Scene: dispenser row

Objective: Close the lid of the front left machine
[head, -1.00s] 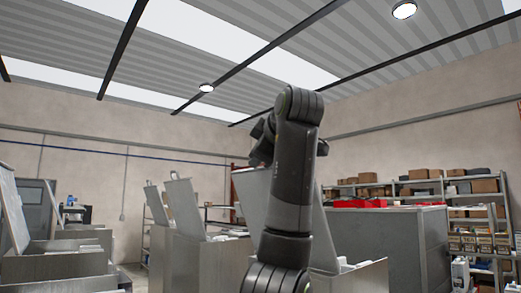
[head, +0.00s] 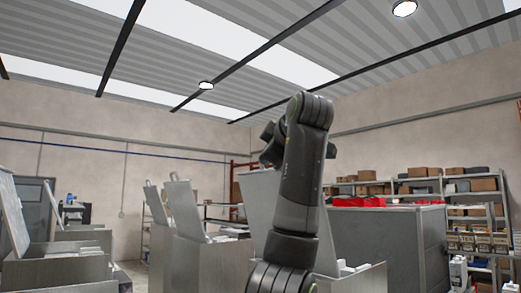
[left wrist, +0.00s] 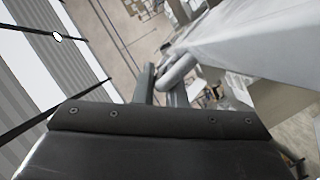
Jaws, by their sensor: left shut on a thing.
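A grey open lid (head: 257,200) stands up on a metal machine (head: 348,277) in the middle of the head view, partly hidden by my left arm. My left gripper (head: 270,146) is at the lid's top edge, mostly behind my arm link. In the left wrist view, the gripper (left wrist: 162,88) is shut on a rounded grey bar (left wrist: 180,70), which looks like the lid's handle. The pale lid panel fills the upper right there. The exact contact is partly hidden. My right gripper is in neither view.
Other machines with raised lids stand at the far left (head: 13,215) and left of centre (head: 183,208). A large grey cabinet (head: 385,240) with red items on top is at the right. Shelves with boxes (head: 475,200) line the back right.

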